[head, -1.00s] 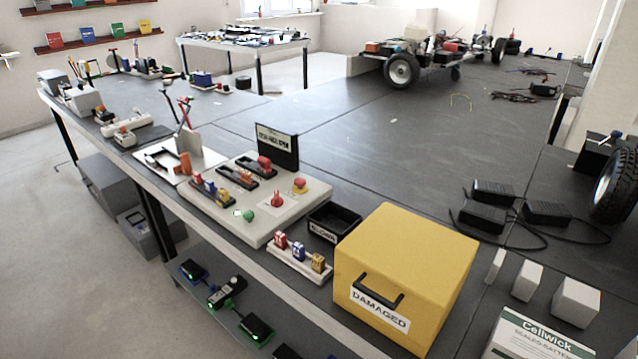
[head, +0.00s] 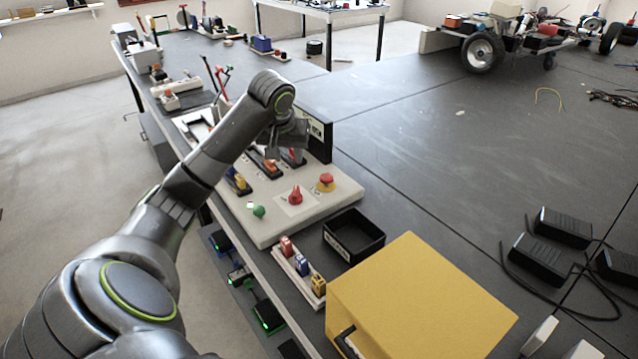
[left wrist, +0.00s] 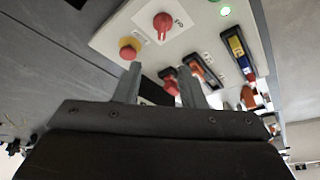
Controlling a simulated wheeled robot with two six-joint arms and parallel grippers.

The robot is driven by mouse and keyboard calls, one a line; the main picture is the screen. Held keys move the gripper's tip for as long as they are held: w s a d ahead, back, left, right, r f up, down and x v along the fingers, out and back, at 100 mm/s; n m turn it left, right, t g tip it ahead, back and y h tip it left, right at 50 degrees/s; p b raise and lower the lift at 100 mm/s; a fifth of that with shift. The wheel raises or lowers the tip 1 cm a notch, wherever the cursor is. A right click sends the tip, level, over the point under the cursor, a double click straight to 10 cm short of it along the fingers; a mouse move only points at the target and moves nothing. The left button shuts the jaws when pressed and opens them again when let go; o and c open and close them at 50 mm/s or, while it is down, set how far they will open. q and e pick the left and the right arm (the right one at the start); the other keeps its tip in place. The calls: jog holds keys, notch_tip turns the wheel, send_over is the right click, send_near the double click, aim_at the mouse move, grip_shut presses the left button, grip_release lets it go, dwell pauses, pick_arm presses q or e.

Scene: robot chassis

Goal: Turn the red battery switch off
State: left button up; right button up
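The red rotary switch (head: 295,196) stands on a white label on the light control panel (head: 342,197); it also shows in the left wrist view (left wrist: 163,22). A red mushroom button on a yellow base (head: 326,182) and a green knob (head: 258,211) stand beside it. My left gripper (head: 291,145) is over the far part of the panel, beyond the rotary switch. In the left wrist view its two fingers (left wrist: 159,84) are apart, with a red slider handle (left wrist: 169,76) seen in the gap, apparently not gripped. My right gripper is not in view.
A black tray (head: 354,236), a rack with small red, blue and yellow items (head: 301,270) and a yellow box (head: 425,295) stand at the panel's near side. A dark upright sign (head: 318,138) stands behind the panel.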

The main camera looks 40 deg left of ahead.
aim_at(295, 191)
pick_arm(q)
jog(key=x, duration=1.7)
jog(key=shift+s+a, duration=0.15)
jog(key=shift+s, duration=0.05)
grip_shut()
